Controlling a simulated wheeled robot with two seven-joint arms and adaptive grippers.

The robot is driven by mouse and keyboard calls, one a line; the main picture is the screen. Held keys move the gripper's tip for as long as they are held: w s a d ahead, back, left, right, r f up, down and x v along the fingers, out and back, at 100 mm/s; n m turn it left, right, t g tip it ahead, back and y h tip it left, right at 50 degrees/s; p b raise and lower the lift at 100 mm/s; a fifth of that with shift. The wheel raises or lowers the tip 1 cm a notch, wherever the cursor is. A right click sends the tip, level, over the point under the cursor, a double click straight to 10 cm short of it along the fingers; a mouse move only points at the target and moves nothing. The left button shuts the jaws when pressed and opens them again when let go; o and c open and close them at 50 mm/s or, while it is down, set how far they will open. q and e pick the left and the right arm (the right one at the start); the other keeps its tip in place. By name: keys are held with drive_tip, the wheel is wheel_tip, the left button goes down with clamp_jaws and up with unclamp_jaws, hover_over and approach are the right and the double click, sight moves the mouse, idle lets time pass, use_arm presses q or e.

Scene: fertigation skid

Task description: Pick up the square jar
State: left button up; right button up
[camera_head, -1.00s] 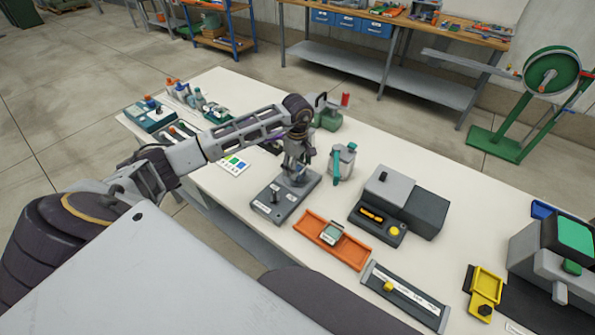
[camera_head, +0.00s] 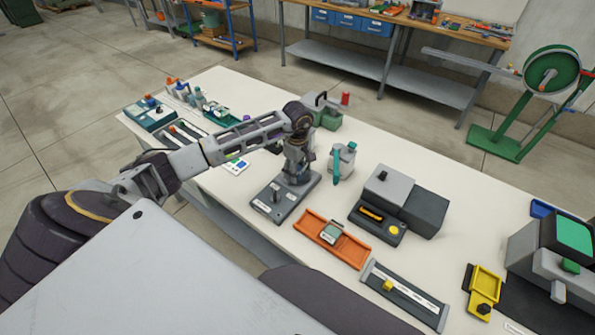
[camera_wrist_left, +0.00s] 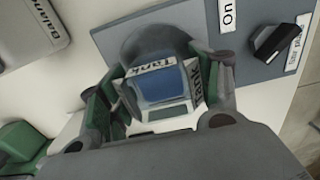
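The square jar (camera_wrist_left: 165,84), with a blue face and "Tank" labels on its edges, shows in the left wrist view on or over a dark grey plate. My left gripper (camera_wrist_left: 162,76) has one finger at each side of the jar, very close to it. Whether the fingers press on it cannot be told. In the head view my left gripper (camera_head: 296,172) points down over the grey plate (camera_head: 280,207), and it hides the jar there. My right gripper is not in view.
A white jug with a teal handle (camera_head: 342,162) stands just right of the gripper. A green vise-like device (camera_head: 328,116) is behind it. An orange tray (camera_head: 340,252) and a grey-black machine (camera_head: 400,200) are to the right. Bare white tabletop lies between these.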

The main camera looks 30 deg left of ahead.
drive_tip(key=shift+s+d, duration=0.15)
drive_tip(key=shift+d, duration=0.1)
use_arm(q)
drive_tip(key=shift+r, duration=0.1)
drive_tip(key=shift+r, duration=0.55)
wheel_tip(320, 180, up, 9)
drive_tip(key=shift+f+b, duration=0.15)
drive_tip(key=shift+b, duration=0.3)
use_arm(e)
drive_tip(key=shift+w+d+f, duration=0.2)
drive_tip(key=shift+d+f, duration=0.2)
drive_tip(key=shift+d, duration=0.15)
